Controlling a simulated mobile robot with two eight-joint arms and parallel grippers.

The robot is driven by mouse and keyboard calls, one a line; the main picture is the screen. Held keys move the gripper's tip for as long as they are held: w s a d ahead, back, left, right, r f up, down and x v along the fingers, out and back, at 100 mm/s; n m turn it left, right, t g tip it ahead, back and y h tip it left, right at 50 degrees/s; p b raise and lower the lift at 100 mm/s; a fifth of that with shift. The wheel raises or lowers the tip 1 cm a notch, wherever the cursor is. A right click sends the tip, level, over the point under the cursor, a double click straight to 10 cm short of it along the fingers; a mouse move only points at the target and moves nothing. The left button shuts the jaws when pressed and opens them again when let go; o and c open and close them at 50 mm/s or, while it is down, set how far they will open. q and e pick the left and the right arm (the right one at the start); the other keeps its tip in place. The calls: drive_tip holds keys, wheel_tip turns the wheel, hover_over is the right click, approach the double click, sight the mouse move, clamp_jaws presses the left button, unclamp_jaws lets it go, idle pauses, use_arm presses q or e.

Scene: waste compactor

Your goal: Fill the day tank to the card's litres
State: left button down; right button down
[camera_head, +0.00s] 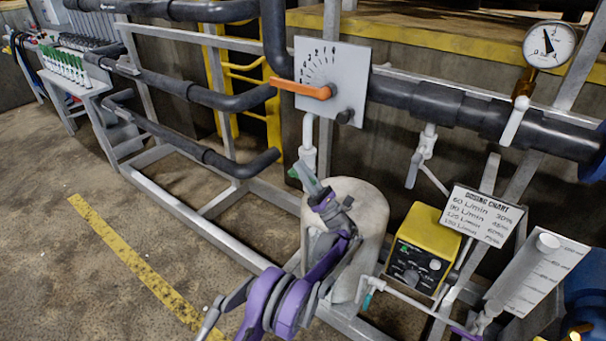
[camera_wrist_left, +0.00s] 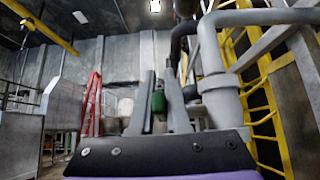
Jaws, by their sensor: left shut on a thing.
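My left gripper (camera_head: 309,180) is shut on a small green piece (camera_head: 293,173), beside a white pipe fitting (camera_head: 309,150). In the left wrist view, the green piece (camera_wrist_left: 158,102) sits between the fingers (camera_wrist_left: 160,110), with the white pipe (camera_wrist_left: 220,90) close on the right. What the green piece joins to is hidden. A pale round tank (camera_head: 372,215) stands behind my left arm; its level is not visible. A white dosing chart card (camera_head: 482,215) lists L/min against percentages. A white scaled panel with a tube (camera_head: 540,268) stands at right.
A dial plate (camera_head: 332,78) with an orange lever (camera_head: 302,89) is above the gripper. A yellow control box (camera_head: 423,248) stands right of the tank. A round gauge (camera_head: 549,44) sits on the dark pipe (camera_head: 440,105). Grey frame rails (camera_head: 200,220) run along the floor; floor at left is clear.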

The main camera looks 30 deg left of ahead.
use_arm(q)
drive_tip(key=shift+d+f, duration=0.1)
idle(0.3)
drive_tip(key=shift+y, duration=0.3)
drive_tip(key=c, duration=0.9)
unclamp_jaws()
drive_tip(key=v, duration=1)
drive_tip(key=shift+d+f, duration=0.3)
